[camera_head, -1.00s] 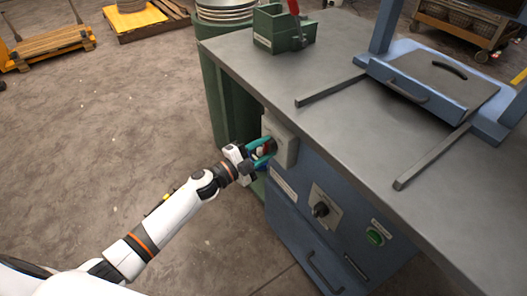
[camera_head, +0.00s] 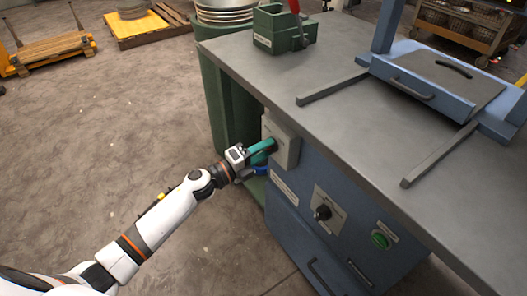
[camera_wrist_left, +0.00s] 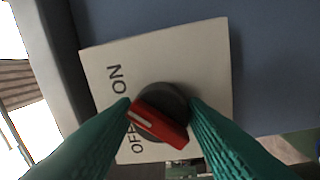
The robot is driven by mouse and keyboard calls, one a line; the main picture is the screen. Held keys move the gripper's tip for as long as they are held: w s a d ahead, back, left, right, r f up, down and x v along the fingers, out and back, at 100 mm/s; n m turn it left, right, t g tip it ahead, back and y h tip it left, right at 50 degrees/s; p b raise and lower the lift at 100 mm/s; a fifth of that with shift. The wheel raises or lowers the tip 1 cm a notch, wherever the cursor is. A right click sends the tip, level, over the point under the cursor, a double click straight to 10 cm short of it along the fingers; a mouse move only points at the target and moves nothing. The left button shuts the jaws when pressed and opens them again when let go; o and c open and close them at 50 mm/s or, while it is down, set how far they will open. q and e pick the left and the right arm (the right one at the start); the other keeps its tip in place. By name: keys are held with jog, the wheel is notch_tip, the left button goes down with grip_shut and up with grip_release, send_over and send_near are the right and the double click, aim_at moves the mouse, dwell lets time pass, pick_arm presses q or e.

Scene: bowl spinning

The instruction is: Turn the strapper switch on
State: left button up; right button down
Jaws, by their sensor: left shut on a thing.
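The strapper switch is a red handle (camera_wrist_left: 158,124) with a white line on a dark round knob (camera_wrist_left: 178,98). It sits on a pale plate (camera_wrist_left: 195,50) lettered ON and OFF, tilted in the left wrist view. The white line points to the left side, near the lettering; I cannot tell exactly which label it meets. My left gripper (camera_wrist_left: 162,106) has its teal fingers on either side of the knob, shut on it. In the head view my left gripper (camera_head: 266,148) is at the pale switch box (camera_head: 286,141) and hides the knob. My right gripper is not in view.
The switch box is on the blue cabinet's left end, under the grey tabletop (camera_head: 260,80). A black rotary knob (camera_head: 323,212) and a green button (camera_head: 381,239) are on the cabinet front.

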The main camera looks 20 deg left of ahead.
pick_arm(q)
jog(key=shift+f, duration=0.2)
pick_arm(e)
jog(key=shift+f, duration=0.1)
pick_arm(q)
jog(key=o, duration=0.9)
jog(key=shift+r, duration=0.1)
jog(key=shift+o, duration=0.2)
jog(key=v, duration=1.2)
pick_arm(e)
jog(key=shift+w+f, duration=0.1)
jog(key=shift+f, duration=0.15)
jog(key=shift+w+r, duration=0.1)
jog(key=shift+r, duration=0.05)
